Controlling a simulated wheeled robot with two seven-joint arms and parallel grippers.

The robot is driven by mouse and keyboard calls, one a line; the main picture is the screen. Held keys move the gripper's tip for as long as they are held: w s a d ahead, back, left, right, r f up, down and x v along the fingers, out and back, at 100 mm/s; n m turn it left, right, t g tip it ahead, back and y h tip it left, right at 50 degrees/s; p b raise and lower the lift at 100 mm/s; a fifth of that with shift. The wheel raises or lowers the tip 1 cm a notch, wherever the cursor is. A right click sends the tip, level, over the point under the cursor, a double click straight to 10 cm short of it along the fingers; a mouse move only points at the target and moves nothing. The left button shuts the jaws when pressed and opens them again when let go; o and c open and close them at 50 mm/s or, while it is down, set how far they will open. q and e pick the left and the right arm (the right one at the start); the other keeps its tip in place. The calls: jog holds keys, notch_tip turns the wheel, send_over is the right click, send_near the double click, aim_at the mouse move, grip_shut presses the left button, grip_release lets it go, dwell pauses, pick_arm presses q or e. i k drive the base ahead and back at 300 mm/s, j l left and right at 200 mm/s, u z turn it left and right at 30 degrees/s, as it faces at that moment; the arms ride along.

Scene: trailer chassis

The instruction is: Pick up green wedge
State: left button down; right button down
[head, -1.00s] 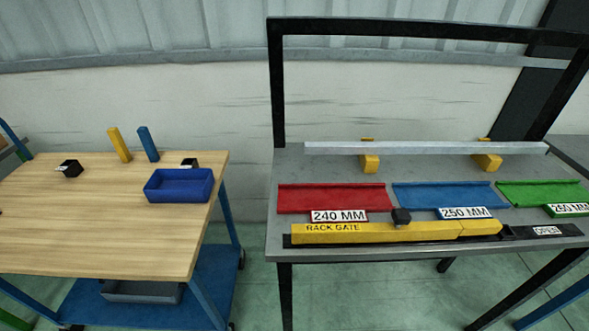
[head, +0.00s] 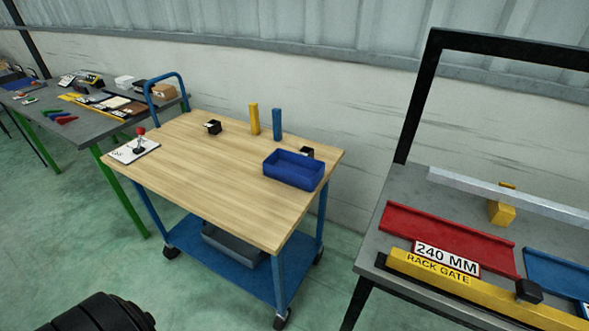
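A small green piece (head: 50,111), which looks like the green wedge, lies on the grey table at the far left of the head view. A dark rounded part of my own body shows at the bottom left. Neither of my gripper's fingers show in this view.
The grey table (head: 88,131) also holds boxes and tools. A wooden-topped cart (head: 215,178) with a blue bin (head: 294,170) stands mid-view. The rack table (head: 402,188) with red and blue trays is at right. Green floor is open at front left.

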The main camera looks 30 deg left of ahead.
aim_at(44, 112)
jog(key=u, duration=2.55)
